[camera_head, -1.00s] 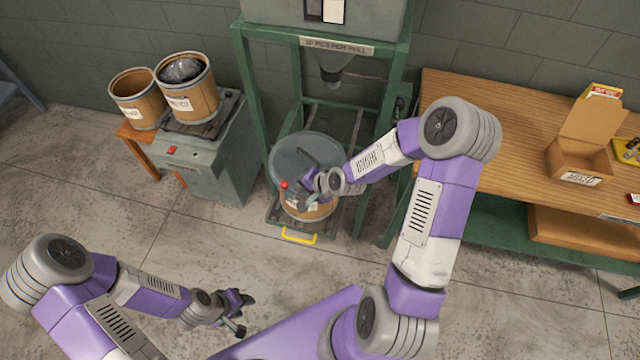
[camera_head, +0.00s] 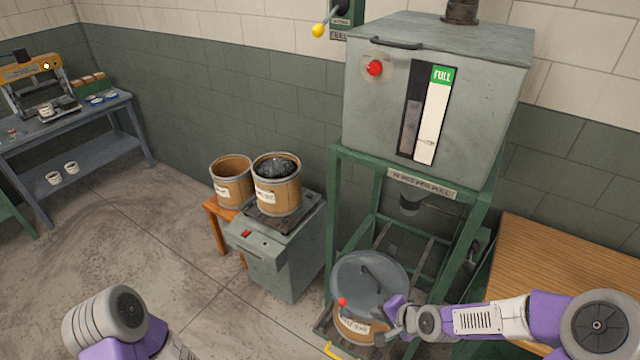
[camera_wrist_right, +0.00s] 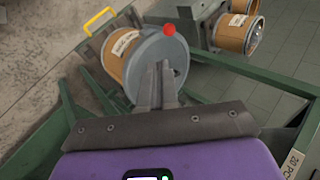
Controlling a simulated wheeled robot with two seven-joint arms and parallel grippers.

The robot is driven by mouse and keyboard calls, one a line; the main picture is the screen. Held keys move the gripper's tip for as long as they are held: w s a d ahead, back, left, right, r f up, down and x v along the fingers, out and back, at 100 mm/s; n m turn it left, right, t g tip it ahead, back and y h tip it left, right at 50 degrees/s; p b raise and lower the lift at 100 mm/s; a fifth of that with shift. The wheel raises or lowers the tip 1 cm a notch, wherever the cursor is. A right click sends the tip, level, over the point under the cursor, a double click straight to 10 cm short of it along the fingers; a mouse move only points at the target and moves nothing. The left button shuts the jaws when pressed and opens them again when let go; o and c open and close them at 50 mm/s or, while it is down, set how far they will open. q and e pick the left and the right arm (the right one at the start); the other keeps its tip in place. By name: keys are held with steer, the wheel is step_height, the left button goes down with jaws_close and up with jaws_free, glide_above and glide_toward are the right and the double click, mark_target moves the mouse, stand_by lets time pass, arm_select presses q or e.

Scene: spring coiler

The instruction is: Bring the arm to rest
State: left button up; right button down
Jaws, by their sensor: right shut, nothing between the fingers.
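My right gripper (camera_head: 384,322) is in front of a lidded fibre drum (camera_head: 360,328) under the grey hopper machine. In the right wrist view its two fingers (camera_wrist_right: 158,85) are together and empty, in front of the drum's grey lid (camera_wrist_right: 160,58). Whether they touch the lid cannot be told. The lid (camera_head: 370,280) is on the drum and has a dark handle and a red knob (camera_head: 342,301). My left arm shows only in part at the lower left, and its gripper is out of the frame.
The hopper machine (camera_head: 430,75) stands on a green frame (camera_head: 345,200) around the drum. A wooden bench (camera_head: 560,260) is at the right. Two drums, one open and empty (camera_head: 232,182) and one with dark contents (camera_head: 277,185), stand at the left. Floor (camera_head: 130,235) is clear at the left.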

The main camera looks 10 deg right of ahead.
steer(key=s+a+f+n+g+b, duration=0.2)
steer(key=s+a+f+n+b, duration=0.1)
steer(key=f, duration=0.7)
steer(key=s+a+f+n+g+b, duration=0.2)
steer(key=s+a+f+n+b, duration=0.1)
steer(key=f, duration=0.7)
steer(key=s+a+f+n+g+b, duration=0.2)
steer(key=s+a+f+b, duration=0.3)
steer(key=s+f, duration=0.3)
step_height(320, 180, down, 2)
steer(key=shift+a+f+n+b, duration=0.15)
steer(key=shift+a+n+b, duration=0.2)
steer(key=shift+a, duration=0.25)
